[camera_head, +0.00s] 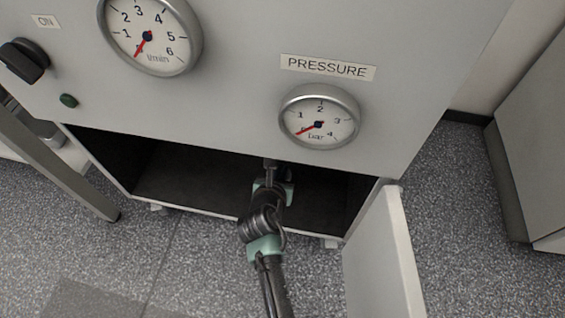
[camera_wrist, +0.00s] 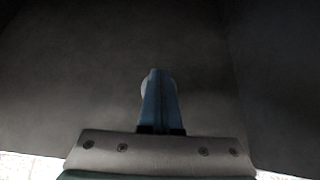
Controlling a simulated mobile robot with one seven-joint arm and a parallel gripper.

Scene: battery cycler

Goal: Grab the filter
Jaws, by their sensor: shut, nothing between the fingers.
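My gripper (camera_wrist: 159,75) shows in the wrist view as blue fingers pressed together, with nothing between them. A pale rounded thing (camera_wrist: 143,88), possibly the filter, shows as a thin edge on both sides of the fingers. The fingers hide most of it, and I cannot tell whether they touch it. In the head view my arm reaches into the dark open compartment (camera_head: 190,185) at the bottom of the cabinet. The fingertips are hidden there, and I cannot make out the filter in that view.
The cabinet front carries a pressure gauge (camera_head: 319,117), a larger flow gauge (camera_head: 150,35), a black knob (camera_head: 24,60) and a green button (camera_head: 69,100). An open door (camera_head: 383,255) stands right of my arm. A metal leg (camera_head: 60,155) is at the left. Speckled floor lies in front.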

